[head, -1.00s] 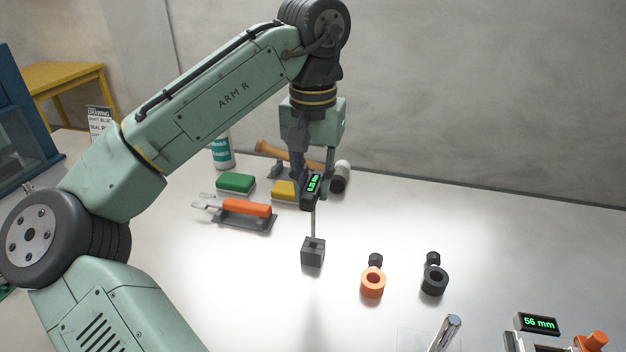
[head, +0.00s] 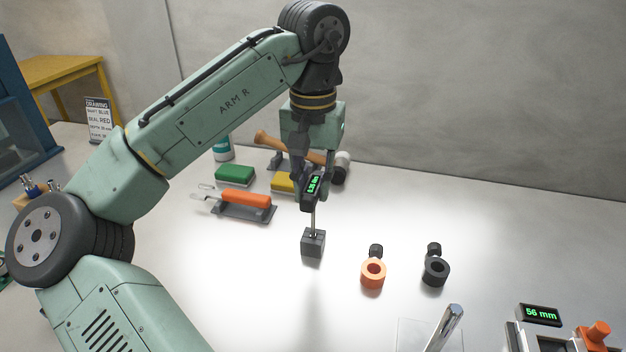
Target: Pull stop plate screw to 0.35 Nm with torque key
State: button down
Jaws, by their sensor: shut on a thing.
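My gripper (head: 314,185) is shut on the torque key (head: 312,194), a dark tool with a small lit green display and a thin shaft pointing down. The digits on the display are too small to read surely. The shaft's lower end meets the top of a small dark grey block (head: 312,244) standing on the bench. I cannot tell whether the tip sits in a screw there. No screw or stop plate can be made out clearly.
A device reading 56 mm (head: 540,314) is at the lower right.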

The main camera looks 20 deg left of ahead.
jog(key=shift+f+b, duration=0.4)
jog(key=shift+f, duration=0.6)
jog(key=c, duration=1.3)
grip_release()
jog(key=shift+c, duration=0.2)
notch_tip(320, 180, up, 12)
jog(key=shift+s, duration=0.1)
